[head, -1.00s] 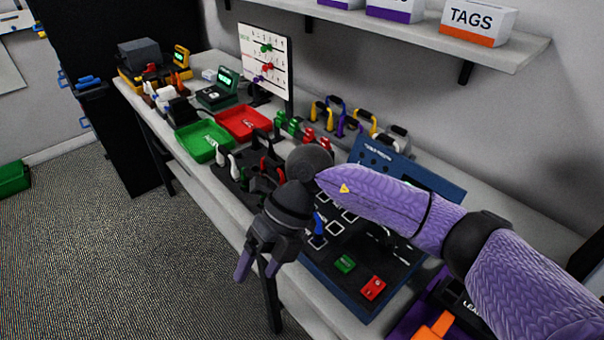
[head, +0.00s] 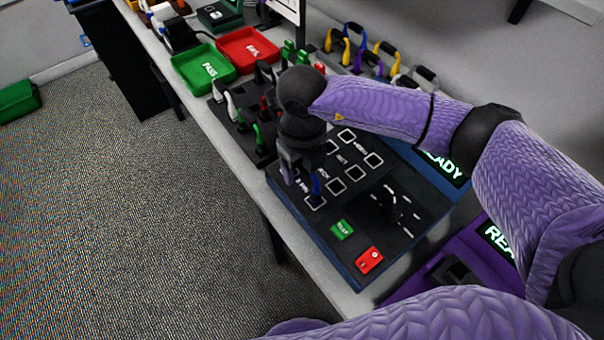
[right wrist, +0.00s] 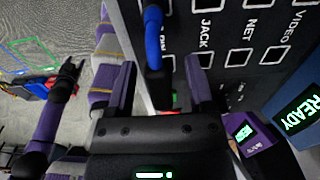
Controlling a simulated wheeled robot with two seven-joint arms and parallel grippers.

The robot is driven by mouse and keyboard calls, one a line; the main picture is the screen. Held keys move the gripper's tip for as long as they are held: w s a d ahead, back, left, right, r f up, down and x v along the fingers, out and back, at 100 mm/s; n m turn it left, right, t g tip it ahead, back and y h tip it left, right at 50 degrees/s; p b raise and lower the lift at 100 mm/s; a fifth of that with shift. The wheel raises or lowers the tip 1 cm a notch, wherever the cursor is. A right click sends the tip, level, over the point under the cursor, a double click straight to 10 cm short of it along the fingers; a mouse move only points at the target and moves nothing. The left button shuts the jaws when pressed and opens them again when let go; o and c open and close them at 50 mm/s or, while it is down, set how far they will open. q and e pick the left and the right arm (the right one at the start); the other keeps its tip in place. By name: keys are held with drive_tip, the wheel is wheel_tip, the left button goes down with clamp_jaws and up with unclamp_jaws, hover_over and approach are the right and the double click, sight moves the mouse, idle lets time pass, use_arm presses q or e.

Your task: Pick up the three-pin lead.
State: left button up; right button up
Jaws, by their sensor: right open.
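The three-pin lead (head: 316,187) has a blue body and stands at the 3 PIN spot of the dark tester panel. In the right wrist view, its blue curved part (right wrist: 153,40) is at the upper middle, with its dark lower end between the fingers. My right gripper (head: 302,178) is open, and its purple fingers are on either side of the lead, not visibly closed on it. It also shows in the right wrist view (right wrist: 158,85). A dark arm end, probably my left gripper (right wrist: 68,78), shows at the left of that view; its jaws are unclear.
The tester panel (head: 395,245) carries a green button (head: 342,229) and a red switch (head: 369,260). A rack of upright leads (head: 232,118) stands left of the gripper. Green (head: 203,68) and red (head: 248,50) trays lie farther back. A purple unit (head: 450,275) stands to the right.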

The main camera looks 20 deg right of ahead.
drive_tip(key=shift+f, duration=0.2)
drive_tip(key=shift+c, duration=0.3)
clamp_jaws()
wheel_tip(320, 180, up, 11)
drive_tip(key=shift+p, duration=1.2)
wheel_tip(320, 180, up, 2)
drive_tip(key=shift+r+p, duration=0.1)
drive_tip(key=shift+p, duration=0.65)
